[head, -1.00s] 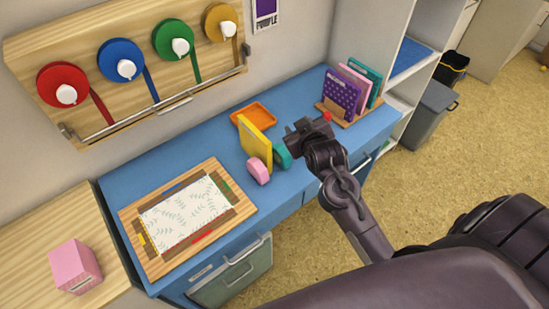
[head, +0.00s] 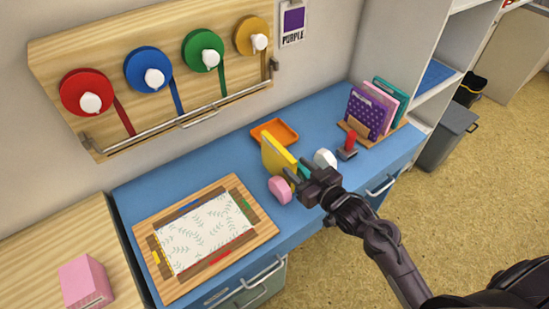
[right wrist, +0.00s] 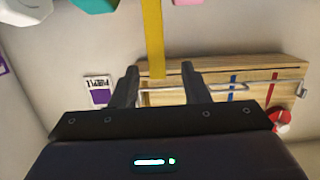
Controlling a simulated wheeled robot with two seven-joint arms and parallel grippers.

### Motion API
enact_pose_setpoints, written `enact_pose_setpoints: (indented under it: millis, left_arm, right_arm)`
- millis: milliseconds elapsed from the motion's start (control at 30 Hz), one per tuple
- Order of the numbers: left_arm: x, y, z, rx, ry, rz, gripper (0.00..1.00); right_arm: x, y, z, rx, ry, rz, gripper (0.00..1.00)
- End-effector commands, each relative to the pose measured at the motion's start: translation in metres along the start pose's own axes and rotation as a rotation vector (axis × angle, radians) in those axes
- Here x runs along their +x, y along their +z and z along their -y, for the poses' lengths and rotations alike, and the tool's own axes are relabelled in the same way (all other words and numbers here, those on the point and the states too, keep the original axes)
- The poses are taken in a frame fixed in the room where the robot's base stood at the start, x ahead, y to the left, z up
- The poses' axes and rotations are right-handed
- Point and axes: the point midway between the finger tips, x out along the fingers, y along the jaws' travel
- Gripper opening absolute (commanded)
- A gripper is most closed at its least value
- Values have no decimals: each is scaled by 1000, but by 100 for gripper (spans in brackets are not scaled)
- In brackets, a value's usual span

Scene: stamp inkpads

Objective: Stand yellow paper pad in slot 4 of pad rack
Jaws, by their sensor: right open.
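The yellow paper pad (head: 277,155) stands upright on the blue desk, between the orange tray and the small pink object. In the right wrist view the yellow pad (right wrist: 153,35) reaches down to between the two finger lines. My right gripper (head: 294,179) is open at the pad's near right side, its fingers apart; I cannot tell whether they touch it. The wooden pad rack (head: 391,133) at the desk's right end holds purple (head: 366,113), pink (head: 390,96) and teal (head: 405,90) pads. Its slot numbers cannot be read. My left gripper is out of view.
A pink object (head: 280,189), a teal object (head: 304,169) and a white object (head: 325,158) crowd around the yellow pad and my gripper. A red-handled stamp (head: 349,143) stands before the rack. An orange tray (head: 275,133) lies behind. A wooden framed board (head: 255,236) lies left.

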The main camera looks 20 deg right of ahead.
Motion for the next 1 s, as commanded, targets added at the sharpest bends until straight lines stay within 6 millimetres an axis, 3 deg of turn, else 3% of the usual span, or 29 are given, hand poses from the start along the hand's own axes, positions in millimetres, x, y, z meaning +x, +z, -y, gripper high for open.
enact_pose_setpoints:
  millis: [167, 400, 700, 1000]
  left_arm:
    - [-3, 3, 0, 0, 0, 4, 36]
    - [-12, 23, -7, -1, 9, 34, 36]
    - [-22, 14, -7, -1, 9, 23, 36]
    - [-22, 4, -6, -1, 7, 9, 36]
  right_arm:
    - [12, -1, 1, 7, -8, -4, 42]
    - [37, -3, 0, 6, -7, -4, 42]
    - [74, -2, -2, 6, -7, -3, 42]
    - [77, 0, -2, 4, -7, -2, 39]
